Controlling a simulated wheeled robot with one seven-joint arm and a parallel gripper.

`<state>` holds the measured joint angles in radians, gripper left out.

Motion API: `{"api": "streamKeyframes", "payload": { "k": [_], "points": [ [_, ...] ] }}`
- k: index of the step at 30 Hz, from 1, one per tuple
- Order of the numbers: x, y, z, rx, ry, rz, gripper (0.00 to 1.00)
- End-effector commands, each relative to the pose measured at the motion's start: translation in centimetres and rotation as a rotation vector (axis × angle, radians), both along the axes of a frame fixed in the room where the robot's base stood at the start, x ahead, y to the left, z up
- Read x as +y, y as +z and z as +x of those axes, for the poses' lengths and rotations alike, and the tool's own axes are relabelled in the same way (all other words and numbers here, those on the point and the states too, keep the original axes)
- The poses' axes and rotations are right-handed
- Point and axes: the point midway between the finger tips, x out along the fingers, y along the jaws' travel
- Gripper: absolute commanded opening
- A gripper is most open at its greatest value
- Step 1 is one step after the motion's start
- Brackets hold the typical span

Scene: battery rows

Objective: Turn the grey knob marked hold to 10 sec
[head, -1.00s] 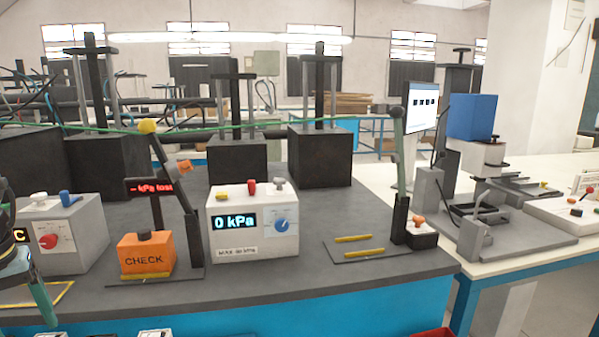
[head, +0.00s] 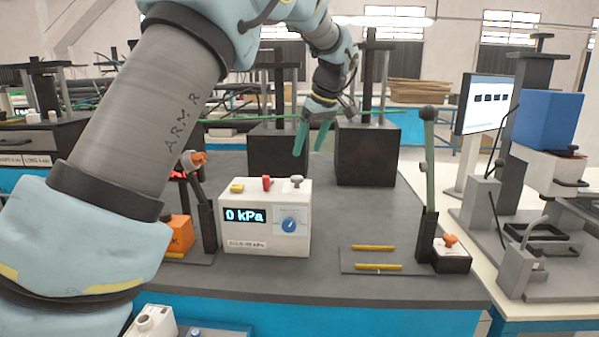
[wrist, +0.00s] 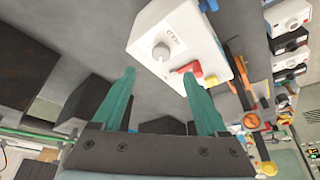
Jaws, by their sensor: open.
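The grey knob (head: 296,181) sits on top of the white box (head: 265,245), at its right end. The box's display reads 0 kPa. In the wrist view the grey knob (wrist: 161,51) is on the box's upper face beside small dark lettering too small to read. A red lever (wrist: 187,68) and a yellow one (wrist: 211,80) are beside it. My gripper (head: 311,142) is open and empty, above the box's right part in the head view, its green fingers pointing down. In the wrist view the knob lies between and beyond the fingertips (wrist: 160,75), apart from them.
A blue dial (head: 289,225) is on the box's front. An orange box (head: 180,234) and a dark post stand at left, partly behind my arm. A plate with yellow bars (head: 377,257) and a lever post (head: 430,190) are at right. Black blocks (head: 367,155) stand behind.

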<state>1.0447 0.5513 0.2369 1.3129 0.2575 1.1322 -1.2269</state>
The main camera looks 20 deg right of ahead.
Motion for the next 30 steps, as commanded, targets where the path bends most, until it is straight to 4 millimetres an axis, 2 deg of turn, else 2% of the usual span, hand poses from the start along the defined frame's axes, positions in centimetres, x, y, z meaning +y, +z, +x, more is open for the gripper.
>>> {"api": "streamKeyframes", "payload": {
  "k": [9,15,21,28,30],
  "points": [
    [0.8,-5.2,2.2,0.003,0.001,0.003,0.76],
    [1.1,-7.8,3.2,0.003,0.0,0.002,0.76],
    [1.1,-8.8,3.5,0.002,-0.001,0.0,0.76],
    [1.1,-8.9,3.6,0.002,-0.001,-0.001,0.76],
    [1.1,-8.9,3.6,0.002,-0.001,-0.001,0.69]
  ]
}}
